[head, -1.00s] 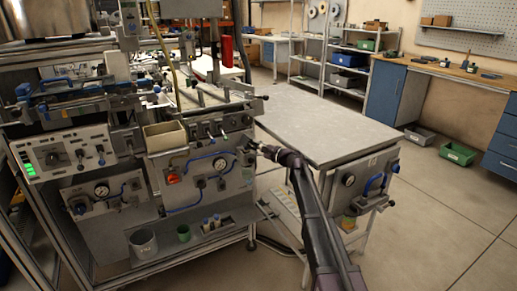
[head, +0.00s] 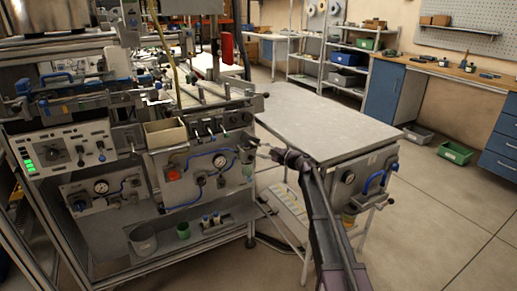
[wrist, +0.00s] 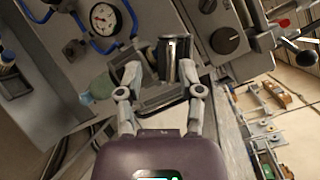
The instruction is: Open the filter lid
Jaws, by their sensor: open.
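My gripper (wrist: 160,71) is open at the right end of the machine's front panel. It also shows in the head view (head: 264,152), small and partly dark against the panel. In the wrist view a dark, shiny cylindrical part (wrist: 174,58) stands between and just beyond the fingers, close to the right fingertip. I cannot tell whether the finger touches it. A dark tray-like piece (wrist: 163,98) lies below it, between the fingers. No part is clearly recognisable as the filter lid; the cylindrical part may belong to it.
A pressure gauge (wrist: 105,18) and blue hoses are left of the gripper in the wrist view. A black knob (wrist: 226,40) is to the right. Open floor lies further right.

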